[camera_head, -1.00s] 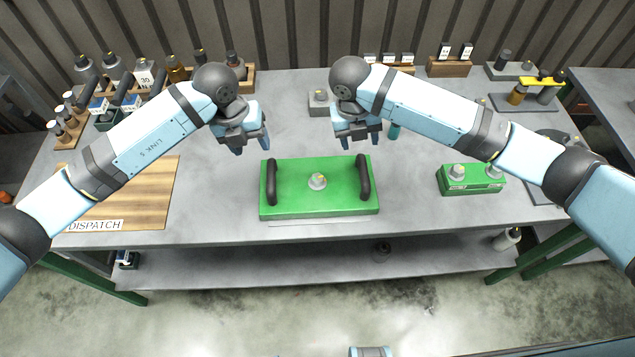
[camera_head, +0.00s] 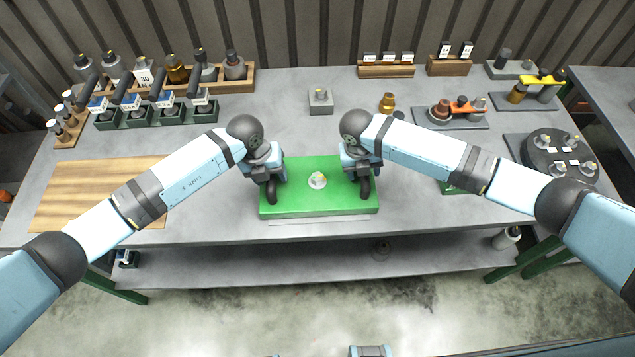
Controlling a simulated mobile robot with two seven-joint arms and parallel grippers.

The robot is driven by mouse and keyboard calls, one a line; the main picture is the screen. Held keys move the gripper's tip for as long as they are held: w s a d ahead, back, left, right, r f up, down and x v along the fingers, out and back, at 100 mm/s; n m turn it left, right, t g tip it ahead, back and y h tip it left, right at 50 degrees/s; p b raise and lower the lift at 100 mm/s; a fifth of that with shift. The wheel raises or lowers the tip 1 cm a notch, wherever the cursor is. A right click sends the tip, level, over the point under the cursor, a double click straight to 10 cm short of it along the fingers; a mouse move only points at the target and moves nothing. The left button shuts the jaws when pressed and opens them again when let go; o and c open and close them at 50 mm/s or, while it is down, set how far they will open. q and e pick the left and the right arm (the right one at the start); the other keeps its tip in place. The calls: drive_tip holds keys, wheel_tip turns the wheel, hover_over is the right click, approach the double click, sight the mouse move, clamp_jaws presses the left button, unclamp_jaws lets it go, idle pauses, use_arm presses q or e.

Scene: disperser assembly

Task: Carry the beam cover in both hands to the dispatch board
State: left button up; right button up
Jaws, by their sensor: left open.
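The green beam cover (camera_head: 318,200) lies flat on the grey table at the centre, with a pale round knob (camera_head: 317,180) in its middle and a dark upright handle at each end. My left gripper (camera_head: 268,182) is at the left handle (camera_head: 271,193), open, with its fingers over the handle's upper part. My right gripper (camera_head: 364,178) is at the right handle (camera_head: 366,190); its fingers are partly hidden and I cannot tell whether they are closed. The wooden dispatch board (camera_head: 85,195) lies bare at the table's left; my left arm covers its front right part.
Racks with several bottles (camera_head: 235,68) and dark green holders (camera_head: 165,112) stand at the back left. A small grey block (camera_head: 320,101) stands behind the cover. A green block (camera_head: 455,187) and a round dark fixture (camera_head: 558,155) are at the right. The table between cover and board looks clear.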

use_arm(q)
drive_tip(key=shift+f, duration=0.25)
use_arm(e)
drive_tip(key=shift+f, duration=0.25)
use_arm(q)
clamp_jaws()
use_arm(e)
clamp_jaws()
use_arm(q)
drive_tip(key=shift+w+d+r, duration=0.1)
drive_tip(key=shift+r, duration=0.05)
use_arm(e)
drive_tip(key=shift+w+r, duration=0.1)
drive_tip(key=shift+r, duration=0.05)
idle(0.6)
